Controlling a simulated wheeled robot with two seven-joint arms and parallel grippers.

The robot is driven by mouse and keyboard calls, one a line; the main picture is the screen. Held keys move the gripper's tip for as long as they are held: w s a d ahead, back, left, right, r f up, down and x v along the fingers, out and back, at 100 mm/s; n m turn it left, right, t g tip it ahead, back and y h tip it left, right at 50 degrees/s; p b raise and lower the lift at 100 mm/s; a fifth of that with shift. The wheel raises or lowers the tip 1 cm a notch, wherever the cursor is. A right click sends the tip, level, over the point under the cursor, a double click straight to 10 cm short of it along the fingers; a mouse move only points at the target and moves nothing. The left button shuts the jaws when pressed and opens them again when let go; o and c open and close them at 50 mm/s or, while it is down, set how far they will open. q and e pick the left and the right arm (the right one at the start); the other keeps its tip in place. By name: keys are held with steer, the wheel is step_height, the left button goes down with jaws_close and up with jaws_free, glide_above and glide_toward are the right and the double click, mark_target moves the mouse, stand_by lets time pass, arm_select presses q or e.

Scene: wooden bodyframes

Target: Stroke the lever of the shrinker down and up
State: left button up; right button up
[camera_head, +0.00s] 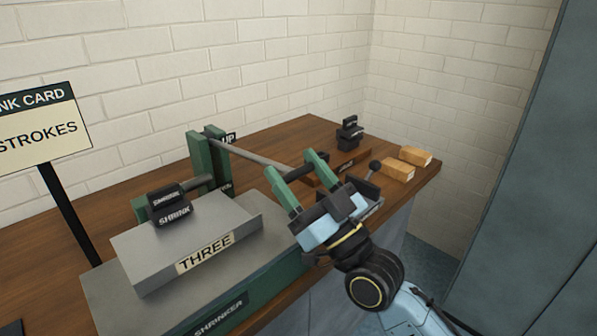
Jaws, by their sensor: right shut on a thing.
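The shrinker (195,279) stands on the bench, with a green base, a green upright (200,163) and a black block marked SHRINK (170,204). A grey slab (130,242) marked THREE sits at its front. Its lever (248,156) is a grey bar that runs from the top of the upright to the right, sloping slightly down. An UP label (229,138) shows behind the bar near the upright. My left gripper is out of view.
A card on a black post (38,125) reads STROKES at the left. A black device (349,131), a ball-knobbed handle (375,166) and wooden blocks (397,171) are at the bench's right end. A white brick wall is behind.

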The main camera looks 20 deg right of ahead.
steer(key=shift+w+a+f, duration=0.1)
steer(key=shift+a+f, duration=0.05)
steer(key=shift+f, duration=0.45)
steer(key=o, duration=1.1)
steer(key=shift+o, duration=1.4)
steer(key=shift+r, duration=0.25)
steer(key=v, duration=1.3)
